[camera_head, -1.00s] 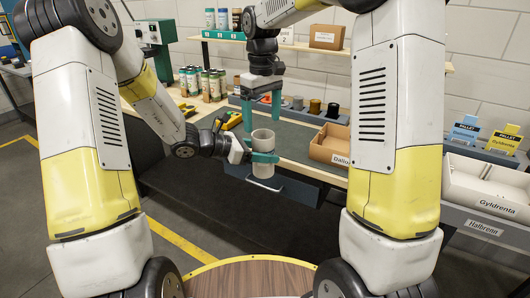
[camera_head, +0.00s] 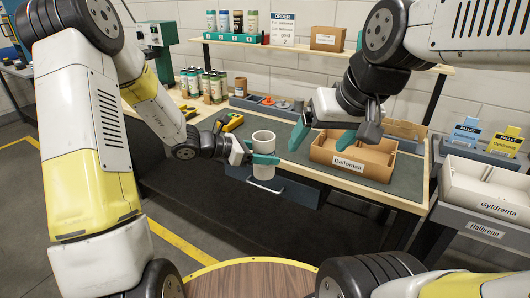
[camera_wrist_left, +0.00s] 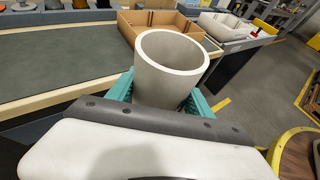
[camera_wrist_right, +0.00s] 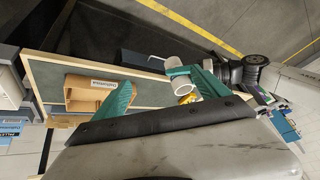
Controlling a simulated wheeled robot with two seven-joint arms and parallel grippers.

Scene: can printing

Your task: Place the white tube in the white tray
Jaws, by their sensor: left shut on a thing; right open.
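The white tube (camera_head: 263,146) is an open-ended cylinder, upright in front of the workbench edge. My left gripper (camera_head: 262,159) is shut around it, with teal fingers on its sides. The tube's open top faces the left wrist camera (camera_wrist_left: 172,65). The white tray (camera_head: 485,188), labelled Gyldrenta, is at the far right and looks empty from here. It also shows in the left wrist view (camera_wrist_left: 226,26). My right gripper (camera_head: 323,138) is open and empty, at the left side of the cardboard box. The tube also shows in the right wrist view (camera_wrist_right: 178,63).
The cardboard box (camera_head: 350,164), labelled Daltomea, stands on the bench right of the tube, between it and the white tray. The tray rests on a grey stand (camera_head: 482,232) labelled Halbrenn. Pallet cards (camera_head: 464,134) stand behind. Several cans (camera_head: 205,83) are at the back left.

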